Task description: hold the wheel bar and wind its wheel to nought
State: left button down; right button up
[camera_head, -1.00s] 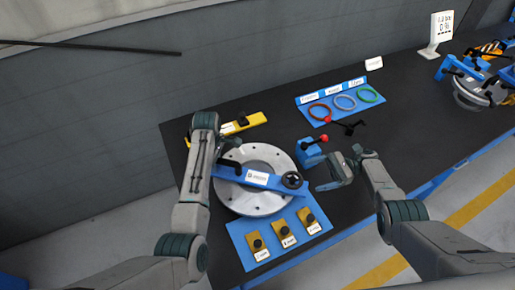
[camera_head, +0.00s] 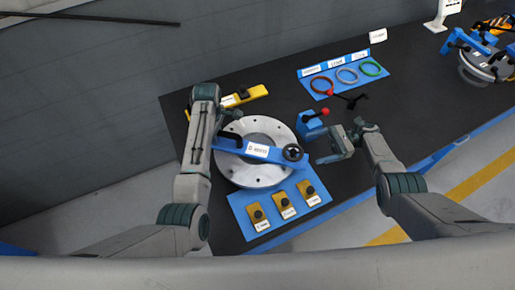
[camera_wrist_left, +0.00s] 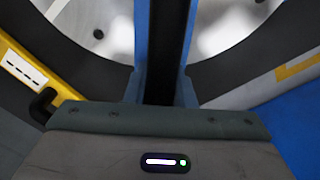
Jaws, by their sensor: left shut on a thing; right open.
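The wheel bar (camera_head: 258,151) is a blue bar with a white label. It lies across a round grey flanged disc (camera_head: 240,174) with holes around its rim. A small black wheel (camera_head: 293,153) sits at the bar's right end. My left gripper (camera_head: 227,142) is shut on the bar near its left end; my own wrist partly hides the grip. In the left wrist view the bar (camera_wrist_left: 142,40) runs up the middle over the pale disc. My right gripper (camera_head: 335,156) is open and empty, to the right of the wheel and apart from it. The wheel's reading is too small to tell.
A blue block with a red-knobbed lever (camera_head: 313,124) stands just above the right gripper. A blue mat (camera_head: 237,202) with several yellow blocks lies below the disc. A yellow tool (camera_head: 244,96) and a blue tray (camera_head: 308,88) of coloured rings lie behind.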

pick_arm(q)
jog(key=c, duration=1.1)
grip_release()
jog(key=shift+c, duration=0.2)
notch_tip(320, 180, up, 12)
jog(key=shift+f, duration=0.1)
